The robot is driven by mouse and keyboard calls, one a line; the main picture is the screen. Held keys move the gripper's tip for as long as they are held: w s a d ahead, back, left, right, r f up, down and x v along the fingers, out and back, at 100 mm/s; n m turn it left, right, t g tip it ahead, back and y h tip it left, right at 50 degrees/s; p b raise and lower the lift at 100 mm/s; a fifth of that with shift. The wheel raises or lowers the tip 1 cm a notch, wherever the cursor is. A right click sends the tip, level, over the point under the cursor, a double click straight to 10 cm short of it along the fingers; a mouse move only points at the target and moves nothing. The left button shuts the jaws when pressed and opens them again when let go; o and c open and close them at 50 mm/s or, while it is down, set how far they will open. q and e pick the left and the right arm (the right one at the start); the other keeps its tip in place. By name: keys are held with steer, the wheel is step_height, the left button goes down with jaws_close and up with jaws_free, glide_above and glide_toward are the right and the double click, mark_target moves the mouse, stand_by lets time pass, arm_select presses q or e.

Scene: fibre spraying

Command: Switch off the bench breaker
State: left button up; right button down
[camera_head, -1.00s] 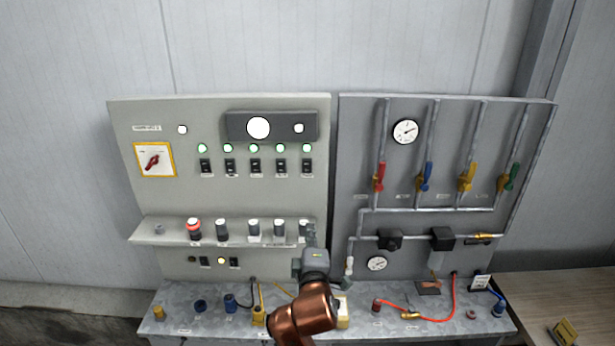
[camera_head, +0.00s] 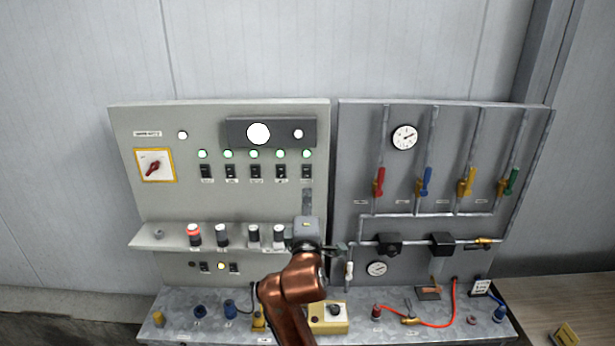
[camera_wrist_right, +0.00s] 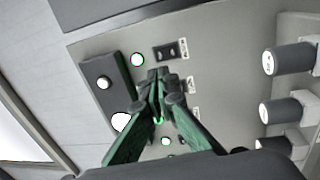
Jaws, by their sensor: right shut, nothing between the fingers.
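A row of several small black breaker switches, such as the second from the right (camera_head: 281,172), sits on the light grey panel, each below a lit green lamp. Their labels are too small to read, so I cannot tell which is the bench breaker. My right gripper (camera_head: 307,192) is shut and empty, pointing up just below the rightmost switch (camera_head: 307,171). In the right wrist view my shut fingers (camera_wrist_right: 158,76) cover part of the switch row, and one black switch (camera_wrist_right: 171,50) shows beyond the tips. I cannot tell whether they touch. My left gripper is out of view.
A shelf (camera_head: 170,240) with several dark knobs and a red button (camera_head: 193,235) juts out below the switches. A red rotary switch (camera_head: 153,168) is at the left. The pipe panel (camera_head: 440,140) with coloured valves stands right of my arm.

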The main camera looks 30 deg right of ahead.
steer(key=x, duration=0.9)
steer(key=shift+w+d+p, duration=0.1)
steer(key=shift+w+p, duration=0.15)
steer(key=shift+p, duration=0.1)
steer(key=p, duration=0.2)
steer(key=r+p, duration=0.1)
steer(key=p, duration=0.2)
steer(key=shift+w+d+r+g+y, duration=0.2)
steer(key=shift+w+g+y, duration=0.1)
steer(key=shift+g, duration=0.1)
steer(key=shift+f, duration=0.45)
steer(key=shift+s+a+r+p, duration=0.15)
steer(key=shift+s+a+p, duration=0.1)
steer(key=shift+s+p, duration=0.2)
glide_toward(307, 170)
step_height(307, 170, up, 2)
steer(key=s+a, duration=0.2)
steer(key=s, duration=0.1)
steer(key=s+a, duration=0.1)
steer(key=s, duration=0.1)
steer(key=shift+s+a+r, duration=0.15)
steer(key=shift+s+r, duration=0.05)
steer(key=shift+r, duration=0.1)
